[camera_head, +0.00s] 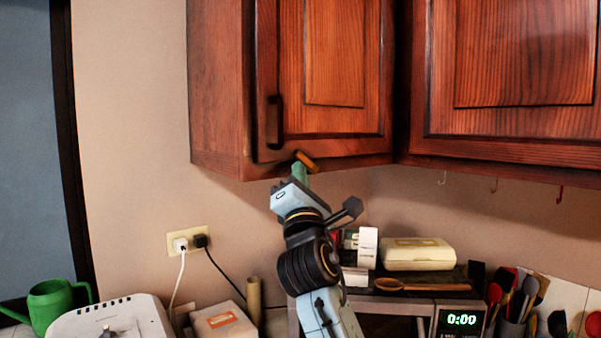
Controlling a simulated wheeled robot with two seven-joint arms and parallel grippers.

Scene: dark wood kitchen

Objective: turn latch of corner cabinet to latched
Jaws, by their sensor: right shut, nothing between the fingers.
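The corner cabinet (335,50) is reddish-brown wood and hangs on the wall at upper centre. Its door looks closed, with a dark vertical handle (274,122) near its left edge. The latch (306,160) is a small orange-brown bar at the door's bottom edge, tilted down to the right. My right gripper (300,172) reaches up from below, with its green fingers shut and empty. The fingertips are right beneath the latch and overlap it in the view; I cannot tell whether they touch. My left gripper is not in view.
Another wooden cabinet (520,70) hangs at right, with hooks below it. Below are a microwave (460,319) bearing a cream box (417,254) and a wooden spoon, a utensil holder, a white appliance (110,318) and a green watering can (50,304). The wall left of the corner cabinet is clear.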

